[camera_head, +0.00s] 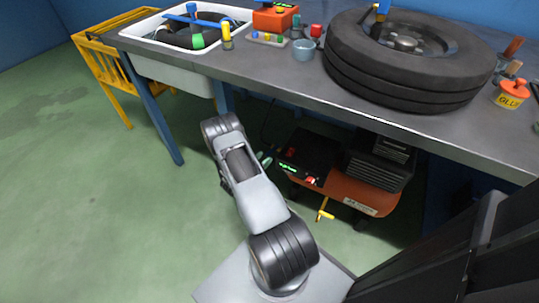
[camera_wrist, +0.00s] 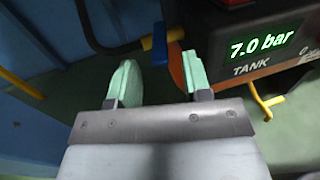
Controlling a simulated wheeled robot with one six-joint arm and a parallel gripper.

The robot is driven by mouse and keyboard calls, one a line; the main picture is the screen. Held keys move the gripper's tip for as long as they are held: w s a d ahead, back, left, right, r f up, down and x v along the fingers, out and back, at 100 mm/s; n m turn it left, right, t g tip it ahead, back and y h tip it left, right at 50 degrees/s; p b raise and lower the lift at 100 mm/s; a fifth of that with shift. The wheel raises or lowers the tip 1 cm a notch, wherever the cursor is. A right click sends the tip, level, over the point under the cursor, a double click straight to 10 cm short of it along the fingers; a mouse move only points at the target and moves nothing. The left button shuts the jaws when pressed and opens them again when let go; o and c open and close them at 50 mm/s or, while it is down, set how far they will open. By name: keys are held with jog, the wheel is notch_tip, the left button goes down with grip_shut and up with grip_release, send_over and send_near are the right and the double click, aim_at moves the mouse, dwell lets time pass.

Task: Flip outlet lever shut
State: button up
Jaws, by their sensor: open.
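The compressor (camera_head: 330,185) is an orange and black unit under the bench. In the wrist view its black panel (camera_wrist: 270,45) reads "7.0 bar" and "TANK". A blue lever-like part (camera_wrist: 160,45) stands beside the panel, just beyond my gripper and near its right finger. I cannot tell whether they touch. A yellow lever (camera_head: 325,210) hangs below the compressor's front and also shows in the wrist view (camera_wrist: 265,102). Neither is labelled as the outlet lever. My gripper (camera_wrist: 160,75) has green fingers spread apart with nothing held between them. In the head view its fingertips (camera_head: 265,160) are left of the compressor.
The grey workbench (camera_head: 240,68) overhangs the compressor. It carries a tire (camera_head: 400,85), a white sink (camera_head: 165,70) and small tools. A blue bench leg (camera_head: 155,115) and a yellow rack (camera_head: 100,75) stand at left. The green floor at left is clear.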

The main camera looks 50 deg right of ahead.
aim_at(269, 152)
jog(key=shift+d+b, duration=0.3)
jog(key=shift+d, duration=1.75)
jog(key=shift+c, duration=0.2)
grip_shut()
